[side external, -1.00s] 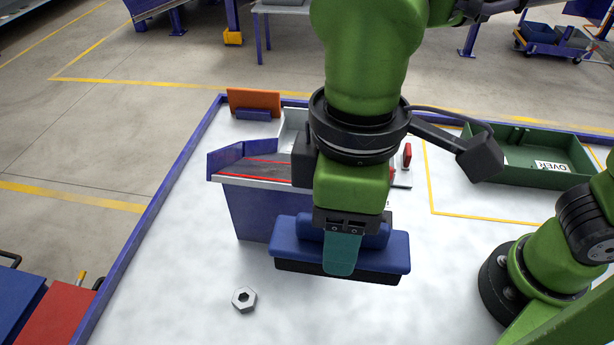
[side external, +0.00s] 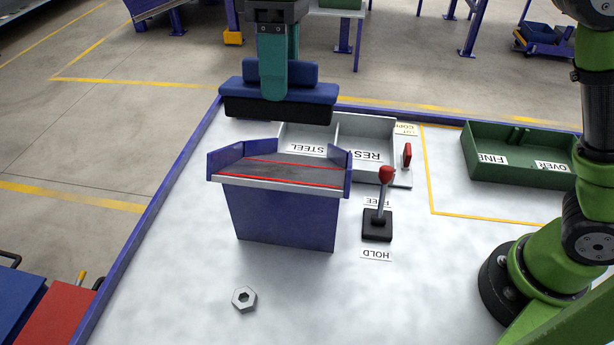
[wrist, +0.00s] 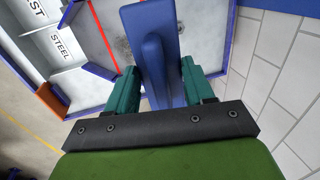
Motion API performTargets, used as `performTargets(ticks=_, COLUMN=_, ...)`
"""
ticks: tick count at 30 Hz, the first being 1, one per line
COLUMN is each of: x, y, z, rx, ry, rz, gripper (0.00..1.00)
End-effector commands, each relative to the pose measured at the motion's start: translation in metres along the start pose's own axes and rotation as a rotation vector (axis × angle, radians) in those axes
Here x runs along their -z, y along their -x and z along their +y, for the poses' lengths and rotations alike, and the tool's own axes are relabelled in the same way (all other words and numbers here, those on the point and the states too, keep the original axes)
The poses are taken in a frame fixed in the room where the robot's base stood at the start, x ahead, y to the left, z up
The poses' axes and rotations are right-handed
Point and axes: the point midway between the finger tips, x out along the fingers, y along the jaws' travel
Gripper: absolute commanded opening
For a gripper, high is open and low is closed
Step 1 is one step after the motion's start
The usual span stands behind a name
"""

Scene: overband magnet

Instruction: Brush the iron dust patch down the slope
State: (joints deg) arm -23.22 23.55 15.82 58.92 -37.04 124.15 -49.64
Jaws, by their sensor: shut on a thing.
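My gripper (side external: 288,82) is shut on the blue handle of a brush (side external: 243,92) with a black bristle strip along its lower edge. In the side view the brush is raised clear of the slope (side external: 325,182), over or beyond its far end; its exact height is hard to judge. The slope is a grey deck with red edge lines on a blue body. A dark dusty patch (side external: 272,172) shows along the deck. In the wrist view the brush (wrist: 155,50) stands between both fingers, and dark specks of the patch (wrist: 122,46) show beside it, partly hidden.
A lever with a red knob (side external: 386,175) stands right of the slope between HOLD and FREE labels. Bins marked STEEL and REST (side external: 370,127) are behind. A green tray (side external: 480,177) marked FINE and OVER is at the right. A hex nut (side external: 244,299) lies in front.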

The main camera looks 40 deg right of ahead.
Motion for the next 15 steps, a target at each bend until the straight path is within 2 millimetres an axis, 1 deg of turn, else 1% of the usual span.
performTargets(ticks=1, x=0.003, y=0.002, z=0.013, rx=0.008, ry=-0.006, rz=0.001, gripper=0.19)
performTargets(ticks=3, x=0.006, y=0.004, z=0.026, rx=0.017, ry=-0.007, rz=0.001, gripper=0.19)
performTargets(ticks=8, x=0.011, y=0.007, z=0.053, rx=0.035, ry=-0.007, rz=0.001, gripper=0.19)
performTargets(ticks=12, x=0.009, y=-0.009, z=0.054, rx=0.042, ry=-0.001, rz=-0.003, gripper=0.19)
performTargets(ticks=15, x=0.009, y=-0.018, z=0.056, rx=0.046, ry=-0.003, rz=-0.001, gripper=0.19)
